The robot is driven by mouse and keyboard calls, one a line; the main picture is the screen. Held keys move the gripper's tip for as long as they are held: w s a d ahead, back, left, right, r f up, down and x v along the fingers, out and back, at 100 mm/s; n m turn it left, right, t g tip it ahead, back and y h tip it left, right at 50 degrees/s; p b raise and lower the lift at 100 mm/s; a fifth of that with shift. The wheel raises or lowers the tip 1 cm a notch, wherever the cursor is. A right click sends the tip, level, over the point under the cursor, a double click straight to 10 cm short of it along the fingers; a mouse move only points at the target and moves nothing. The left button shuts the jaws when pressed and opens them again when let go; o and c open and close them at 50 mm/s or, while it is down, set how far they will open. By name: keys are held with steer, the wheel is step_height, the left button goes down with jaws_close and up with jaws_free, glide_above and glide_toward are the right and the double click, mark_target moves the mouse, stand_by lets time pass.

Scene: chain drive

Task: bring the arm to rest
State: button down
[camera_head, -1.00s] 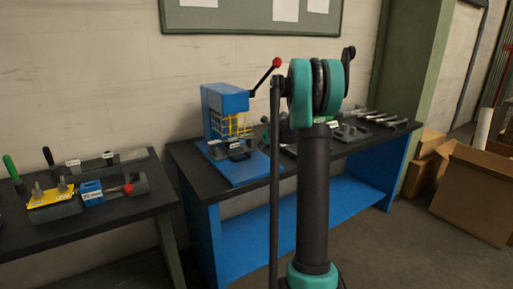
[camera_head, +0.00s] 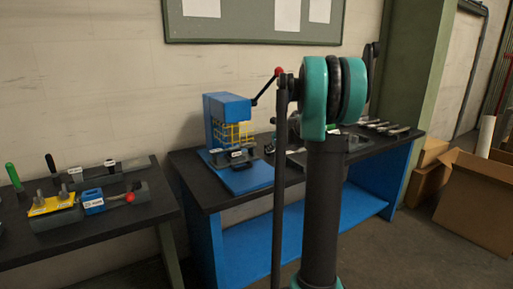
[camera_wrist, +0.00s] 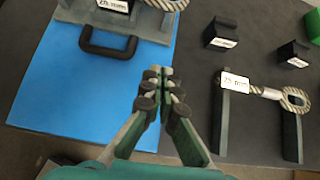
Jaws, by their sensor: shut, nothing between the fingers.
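My gripper (camera_wrist: 158,92) shows in the wrist view with its fingertips together and nothing between them. It hangs above the right edge of the blue base plate (camera_wrist: 65,90) of the press, apart from the things below. In the head view my arm stands upright in front of the blue workbench (camera_head: 208,196) and hides part of its top. The gripper itself cannot be made out there.
The blue press (camera_head: 229,108) has a yellow guard and a red-knobbed lever. Left stands another bench (camera_head: 110,220); cardboard boxes (camera_head: 478,192) stand right.

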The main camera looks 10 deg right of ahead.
steer(key=s+a+f+n, duration=0.1)
steer(key=s+a+n, duration=0.1)
steer(key=s+n, duration=0.1)
steer(key=s+a+f+n+g, duration=0.1)
steer(key=s+a+n, duration=0.1)
steer(key=s, duration=0.2)
steer(key=s+a+f+n, duration=0.1)
steer(key=s+a+n, duration=0.1)
steer(key=s+n, duration=0.1)
steer(key=shift+s+a+f+n+g, duration=0.3)
steer(key=shift+s+f, duration=0.1)
steer(key=shift+s, duration=0.2)
steer(key=s+a+f+n+g+h, duration=0.1)
steer(key=s+f+n, duration=0.3)
steer(key=s+n, duration=0.3)
steer(key=s+a+f+n+g+h, duration=0.1)
steer(key=s+f+n, duration=0.4)
steer(key=s, duration=0.9)
steer(key=s+a+f+n+g+h, duration=0.1)
steer(key=s+f+n, duration=0.4)
steer(key=s+n, duration=0.6)
steer(key=shift+a+f, duration=0.2)
steer(key=shift+a, duration=0.7)
